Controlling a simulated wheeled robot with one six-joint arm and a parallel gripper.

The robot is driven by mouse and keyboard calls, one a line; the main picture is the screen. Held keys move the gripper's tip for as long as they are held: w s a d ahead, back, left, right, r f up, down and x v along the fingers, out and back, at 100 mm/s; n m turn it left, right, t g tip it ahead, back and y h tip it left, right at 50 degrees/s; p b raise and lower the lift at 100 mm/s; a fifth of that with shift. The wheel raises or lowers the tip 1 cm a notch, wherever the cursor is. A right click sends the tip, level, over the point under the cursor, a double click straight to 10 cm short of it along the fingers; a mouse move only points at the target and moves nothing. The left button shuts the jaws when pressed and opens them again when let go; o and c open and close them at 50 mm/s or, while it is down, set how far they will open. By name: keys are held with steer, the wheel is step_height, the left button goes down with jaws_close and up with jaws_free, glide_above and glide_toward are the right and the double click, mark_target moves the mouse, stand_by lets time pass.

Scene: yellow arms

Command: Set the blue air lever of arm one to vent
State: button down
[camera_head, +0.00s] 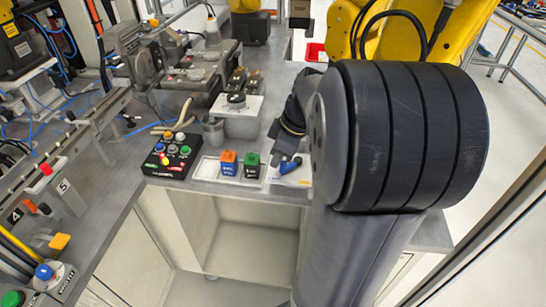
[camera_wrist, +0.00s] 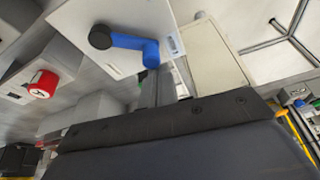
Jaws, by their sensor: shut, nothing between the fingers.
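The blue air lever (camera_head: 290,165) lies at the counter's front, right of the white tray, partly hidden by my arm. In the wrist view the blue lever (camera_wrist: 138,45) is bent, with a round black knob at one end, on a white plate (camera_wrist: 120,15). Its other end is close to my fingertips. My gripper (camera_wrist: 155,82) is shut and empty, beside the lever; I cannot tell whether it touches. In the head view my gripper (camera_head: 278,157) points down just left of the lever. Any label marking vent is not readable.
A white tray (camera_head: 207,169) holds an orange-and-blue block (camera_head: 228,163) and a green-and-black block (camera_head: 252,165). A black button box (camera_head: 172,156) stands to its left. Yellow robot arms (camera_head: 455,30) stand behind. A red knob (camera_wrist: 42,84) shows in the wrist view.

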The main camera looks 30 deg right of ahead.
steer(key=shift+d, duration=0.1)
stand_by(0.7)
steer(key=shift+w+d, duration=0.45)
steer(key=shift+d, duration=0.1)
steer(key=shift+a, duration=0.1)
steer(key=shift+w+a, duration=0.2)
steer(key=shift+w, duration=0.05)
step_height(320, 180, up, 10)
steer(key=shift+f+p, duration=0.25)
steer(key=shift+p, duration=0.05)
steer(key=shift+f, duration=0.15)
stand_by(0.4)
